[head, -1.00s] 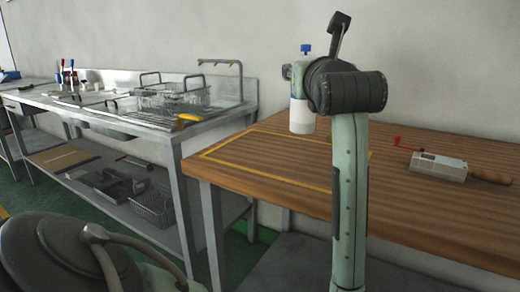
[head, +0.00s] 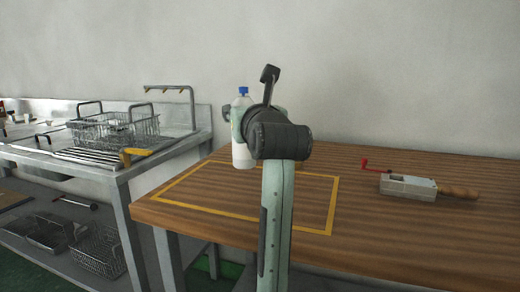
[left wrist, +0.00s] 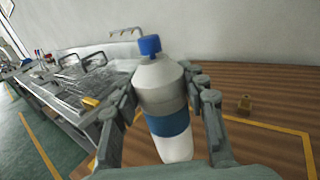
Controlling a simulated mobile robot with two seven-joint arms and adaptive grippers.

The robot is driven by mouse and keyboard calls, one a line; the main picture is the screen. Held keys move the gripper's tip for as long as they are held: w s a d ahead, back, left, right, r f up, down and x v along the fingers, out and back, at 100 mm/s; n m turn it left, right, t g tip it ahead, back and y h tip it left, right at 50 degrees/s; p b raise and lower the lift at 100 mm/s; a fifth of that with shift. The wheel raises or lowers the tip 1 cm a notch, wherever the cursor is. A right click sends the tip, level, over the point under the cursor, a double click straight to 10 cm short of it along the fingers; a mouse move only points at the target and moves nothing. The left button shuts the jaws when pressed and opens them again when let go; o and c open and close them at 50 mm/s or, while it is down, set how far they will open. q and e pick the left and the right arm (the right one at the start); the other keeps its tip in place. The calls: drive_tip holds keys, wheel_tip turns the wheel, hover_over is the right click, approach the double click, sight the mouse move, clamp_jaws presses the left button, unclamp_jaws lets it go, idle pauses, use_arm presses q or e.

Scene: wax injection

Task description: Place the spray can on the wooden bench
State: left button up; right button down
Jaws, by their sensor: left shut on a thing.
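The spray can (left wrist: 163,100) is a white bottle with a blue cap and a blue band. My left gripper (left wrist: 166,112) is shut on it, one finger on each side, in the left wrist view. In the head view the spray can (head: 242,155) stands upright behind my left arm, partly hidden by the wrist. The left gripper's fingers are mostly hidden there. The wooden bench (head: 400,232) fills the right, and the can shows over its yellow-outlined area. I cannot tell whether its base touches the wood. My right gripper is not in view.
A grey hand tool with a red crank and wooden handle (head: 408,187) lies on the bench at right. A steel sink table (head: 105,170) with a wire basket (head: 115,130) is at left. The bench's right side has free room.

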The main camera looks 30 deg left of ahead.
sight(242, 159)
use_arm(q)
drive_tip(key=w+d+f, duration=0.1)
drive_tip(key=w+f, duration=0.4)
drive_tip(key=f, duration=0.2)
drive_tip(key=shift+d, duration=0.4)
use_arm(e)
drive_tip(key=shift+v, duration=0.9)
use_arm(q)
drive_tip(key=shift+f+b, duration=0.25)
drive_tip(key=shift+b, duration=0.1)
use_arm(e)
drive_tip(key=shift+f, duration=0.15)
use_arm(q)
drive_tip(key=o, duration=0.9)
drive_tip(key=shift+c, duration=0.2)
drive_tip(key=o, duration=0.4)
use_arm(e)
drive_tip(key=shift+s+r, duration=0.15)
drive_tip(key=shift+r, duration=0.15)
